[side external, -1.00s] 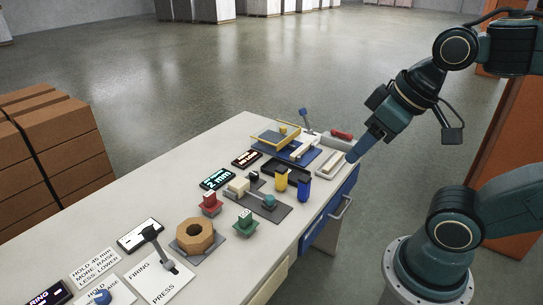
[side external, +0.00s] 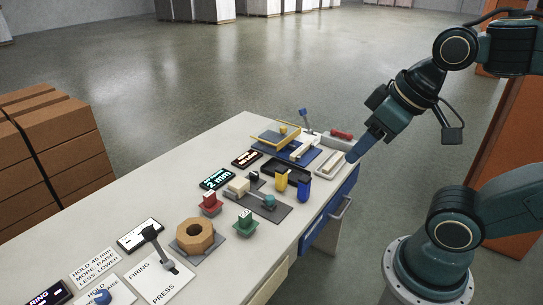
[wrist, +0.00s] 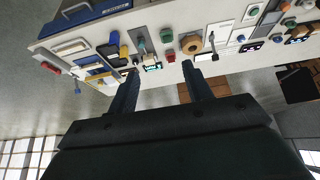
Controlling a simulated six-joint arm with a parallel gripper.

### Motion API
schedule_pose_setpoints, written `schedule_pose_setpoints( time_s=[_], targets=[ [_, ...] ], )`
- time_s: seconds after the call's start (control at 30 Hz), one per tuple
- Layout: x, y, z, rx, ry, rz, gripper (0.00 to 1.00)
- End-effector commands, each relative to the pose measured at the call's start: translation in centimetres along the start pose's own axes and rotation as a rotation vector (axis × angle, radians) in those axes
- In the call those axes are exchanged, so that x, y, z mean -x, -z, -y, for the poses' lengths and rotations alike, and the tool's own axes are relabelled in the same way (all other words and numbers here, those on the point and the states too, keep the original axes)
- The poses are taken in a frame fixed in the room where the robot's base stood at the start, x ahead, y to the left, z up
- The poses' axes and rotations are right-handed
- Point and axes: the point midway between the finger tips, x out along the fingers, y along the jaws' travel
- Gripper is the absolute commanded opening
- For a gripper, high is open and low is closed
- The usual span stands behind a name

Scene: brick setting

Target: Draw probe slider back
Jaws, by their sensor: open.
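The likely probe slider is a grey plate (side external: 272,213) with a cream block (side external: 238,187) at one end and a teal knob (side external: 269,201) at the other. A dark display reading 2 mm (side external: 216,179) lies behind it. In the wrist view the plate lies near the top left of centre, with the display (wrist: 152,67) beside it. My gripper (side external: 351,159) is raised near the table's right end, to the right of the slider and apart from it. In the wrist view my gripper (wrist: 160,74) has its fingers wide apart with nothing between them.
Blue (side external: 304,188) and yellow (side external: 281,179) pieces stand beside the slider plate. Red (side external: 210,203) and green (side external: 244,222) buttons and a wooden ring (side external: 195,236) are nearer the camera. A black tray (side external: 286,170) lies behind. The table's left back (side external: 130,190) is clear.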

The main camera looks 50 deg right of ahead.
Motion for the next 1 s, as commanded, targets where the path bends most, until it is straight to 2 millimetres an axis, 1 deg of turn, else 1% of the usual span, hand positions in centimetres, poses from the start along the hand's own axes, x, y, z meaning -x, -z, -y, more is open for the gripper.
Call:
schedule_pose_setpoints(
  time_s=[0.33, 0.53, 0.77, 1.0],
  targets=[
    [0.0, 0.1, 0.0, 0.001, 0.000, 0.002, 0.50],
    [-0.4, 1.2, -0.2, 0.010, -0.004, 0.021, 0.50],
    [-1.7, 4.1, -0.7, 0.037, -0.012, 0.074, 0.50],
    [-4.2, 7.7, -1.7, 0.074, -0.017, 0.140, 0.50]
  ],
)
